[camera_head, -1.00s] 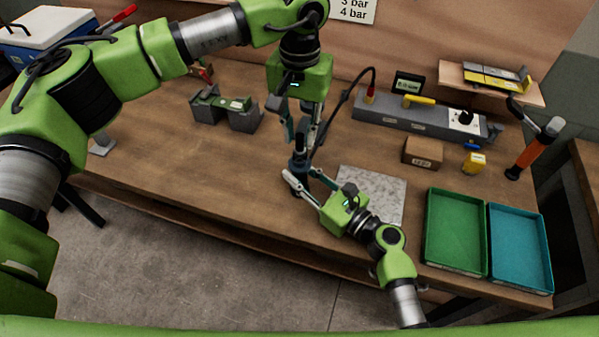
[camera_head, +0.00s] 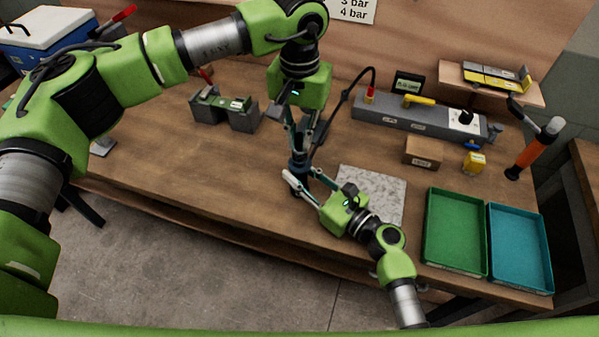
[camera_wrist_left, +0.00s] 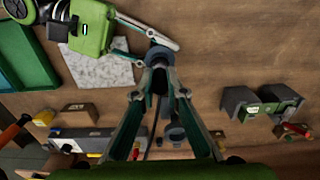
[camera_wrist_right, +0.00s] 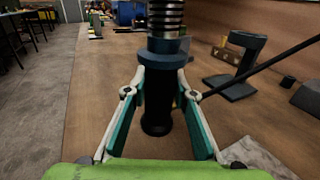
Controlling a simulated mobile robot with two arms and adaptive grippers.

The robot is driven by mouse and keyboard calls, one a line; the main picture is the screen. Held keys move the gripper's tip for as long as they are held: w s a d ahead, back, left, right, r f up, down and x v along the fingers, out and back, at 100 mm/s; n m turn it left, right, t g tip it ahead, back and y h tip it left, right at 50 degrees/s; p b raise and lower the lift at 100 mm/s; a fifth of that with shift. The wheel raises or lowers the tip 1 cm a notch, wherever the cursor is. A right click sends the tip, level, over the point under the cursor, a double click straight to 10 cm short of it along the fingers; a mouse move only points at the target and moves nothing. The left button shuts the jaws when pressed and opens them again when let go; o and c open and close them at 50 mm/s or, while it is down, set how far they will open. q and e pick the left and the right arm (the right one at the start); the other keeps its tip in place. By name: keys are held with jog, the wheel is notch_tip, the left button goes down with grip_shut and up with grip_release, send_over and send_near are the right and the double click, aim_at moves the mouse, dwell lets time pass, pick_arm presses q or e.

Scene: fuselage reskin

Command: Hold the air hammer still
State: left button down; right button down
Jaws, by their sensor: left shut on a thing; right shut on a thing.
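The air hammer (camera_head: 298,166) is a dark upright cylinder above the wooden bench, with a black hose running up towards the grey bench unit. My left gripper (camera_head: 301,143) comes from above and is shut on its upper part. My right gripper (camera_head: 301,180) reaches in from the lower right and is shut around its body, below the left one. In the right wrist view the hammer (camera_wrist_right: 157,113) stands between the fingers, with a blue-grey collar and a ribbed spring above. In the left wrist view the hammer's end (camera_wrist_left: 158,56) shows at the fingertips. My fingers partly hide it.
A grey speckled plate (camera_head: 385,190) lies right of the hammer. Green (camera_head: 429,230) and teal (camera_head: 548,262) trays stand at the right. A grey-green fixture (camera_head: 243,118) is at left; a long grey unit (camera_head: 385,115), cardboard box (camera_head: 423,152) and orange-handled hammer (camera_head: 533,150) stand behind.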

aim_at(300, 135)
pick_arm(q)
jog(key=shift+r, duration=1.8)
jog(key=shift+r, duration=1.45)
pick_arm(e)
jog(key=c, duration=1.6)
grip_release()
jog(key=shift+d, duration=0.1)
jog(key=v, duration=1.2)
